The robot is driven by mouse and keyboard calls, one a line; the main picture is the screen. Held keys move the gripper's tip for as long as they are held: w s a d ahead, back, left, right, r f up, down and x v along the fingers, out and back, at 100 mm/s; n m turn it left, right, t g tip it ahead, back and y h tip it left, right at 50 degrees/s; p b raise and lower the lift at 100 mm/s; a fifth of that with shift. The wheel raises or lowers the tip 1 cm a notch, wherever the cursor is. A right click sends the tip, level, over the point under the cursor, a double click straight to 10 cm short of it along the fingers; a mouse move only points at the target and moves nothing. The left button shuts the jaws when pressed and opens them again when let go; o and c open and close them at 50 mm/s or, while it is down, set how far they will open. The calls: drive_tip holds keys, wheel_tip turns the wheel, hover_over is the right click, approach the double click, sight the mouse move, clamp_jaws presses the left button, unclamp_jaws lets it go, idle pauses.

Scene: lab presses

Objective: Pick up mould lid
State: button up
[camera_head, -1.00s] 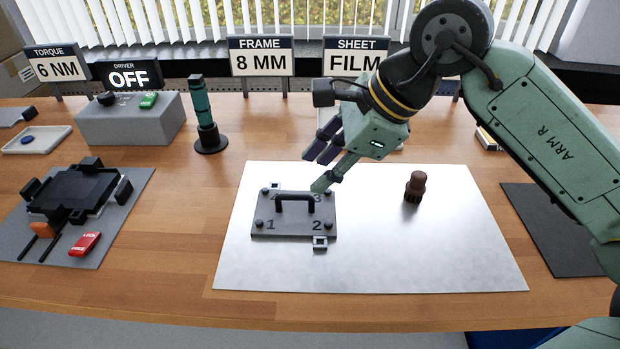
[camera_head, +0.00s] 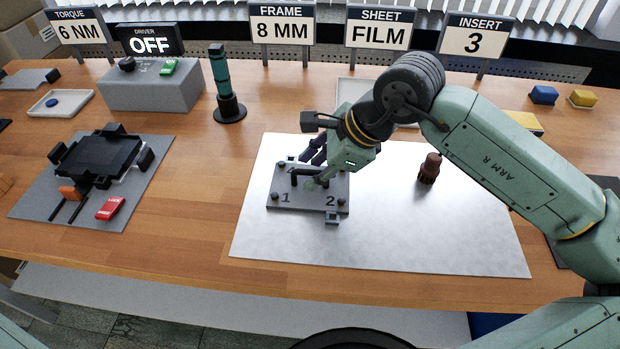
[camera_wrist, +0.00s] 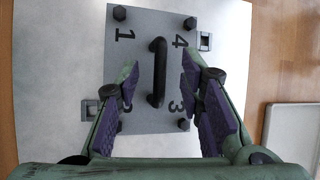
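The mould lid (camera_head: 313,199) is a grey square plate with a black bar handle, dark corner bolts and printed numbers. It lies on the silver sheet in the head view. In the wrist view the mould lid (camera_wrist: 140,60) fills the upper middle, with its handle (camera_wrist: 157,72) running lengthwise between my fingers. My gripper (camera_head: 314,170) is over the lid's handle. In the wrist view my gripper (camera_wrist: 157,88) is open, with purple-padded fingers on both sides of the handle and gaps on each side. The exact height above the lid is hard to tell.
A brown knobbed piece (camera_head: 429,168) stands on the silver sheet (camera_head: 400,240) right of the lid. A green driver (camera_head: 226,85) stands behind. A black fixture (camera_head: 108,153) sits on a grey mat at left. The sheet's front is clear.

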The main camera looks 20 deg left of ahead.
drive_tip(key=shift+a+f, duration=0.15)
drive_tip(key=shift+f, duration=0.1)
drive_tip(key=shift+c, duration=0.5)
clamp_jaws()
idle(0.5)
